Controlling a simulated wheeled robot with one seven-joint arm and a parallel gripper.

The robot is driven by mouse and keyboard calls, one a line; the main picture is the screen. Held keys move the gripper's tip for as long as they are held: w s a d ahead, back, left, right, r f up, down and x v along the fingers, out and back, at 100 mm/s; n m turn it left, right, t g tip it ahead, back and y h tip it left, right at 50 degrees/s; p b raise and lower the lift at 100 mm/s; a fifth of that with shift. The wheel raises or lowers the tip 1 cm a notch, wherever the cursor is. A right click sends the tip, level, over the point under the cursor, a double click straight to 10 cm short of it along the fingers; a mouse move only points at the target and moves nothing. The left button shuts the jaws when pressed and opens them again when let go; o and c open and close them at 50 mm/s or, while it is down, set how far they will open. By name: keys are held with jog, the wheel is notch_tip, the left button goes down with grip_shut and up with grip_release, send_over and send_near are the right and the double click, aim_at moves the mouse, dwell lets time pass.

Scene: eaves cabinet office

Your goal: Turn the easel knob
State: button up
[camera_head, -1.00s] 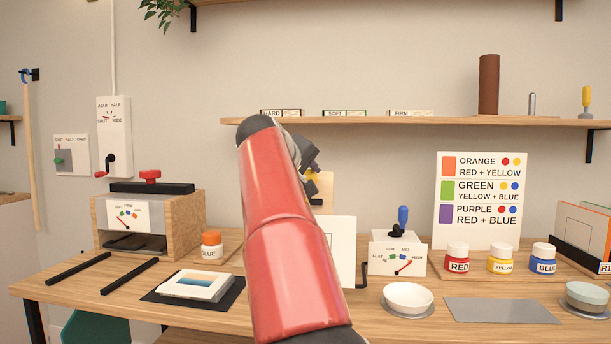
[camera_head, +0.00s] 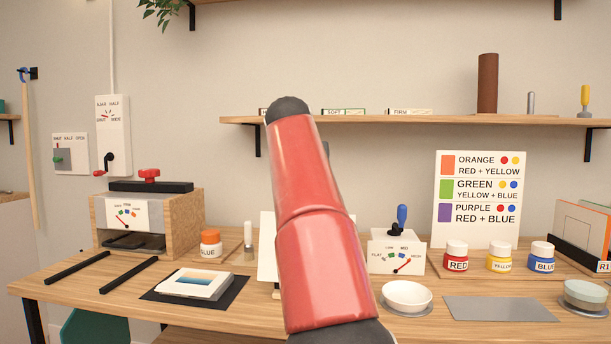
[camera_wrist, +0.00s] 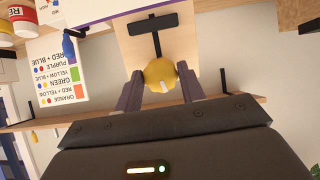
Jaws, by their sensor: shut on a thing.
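The yellow easel knob (camera_wrist: 160,75), with a pale mark on its face, shows in the wrist view in front of a wooden board (camera_wrist: 135,47). My gripper (camera_wrist: 160,88) has one finger on each side of the knob and is shut on it. A black T-shaped piece (camera_wrist: 154,25) is on the board beyond the knob. In the head view my red arm hides the gripper, the knob and most of the easel; part of a white panel (camera_head: 267,245) shows left of the arm.
A white box (camera_head: 385,260) marked FLAT, LOW, MID, HIGH has a red pointer and a blue handle (camera_head: 402,217). A white bowl (camera_head: 407,294) and paint jars (camera_head: 456,257) stand to the right. A shelf (camera_head: 440,121) runs above.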

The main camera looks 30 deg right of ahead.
jog(key=shift+s+d+f+m+t+y+b, duration=0.1)
jog(key=shift+m+t+y+b, duration=0.45)
jog(key=shift+m, duration=1.6)
jog(key=shift+w+f+m+t+y+b, duration=0.2)
jog(key=shift+m+t+b, duration=0.45)
jog(key=shift+m, duration=1.55)
jog(key=shift+s+d+r+m+t+y+b, duration=0.15)
jog(key=shift+m+t+y+b, duration=0.45)
jog(key=shift+m, duration=1.55)
jog(key=shift+a, duration=0.1)
jog(key=o, duration=1)
jog(key=shift+s, duration=0.1)
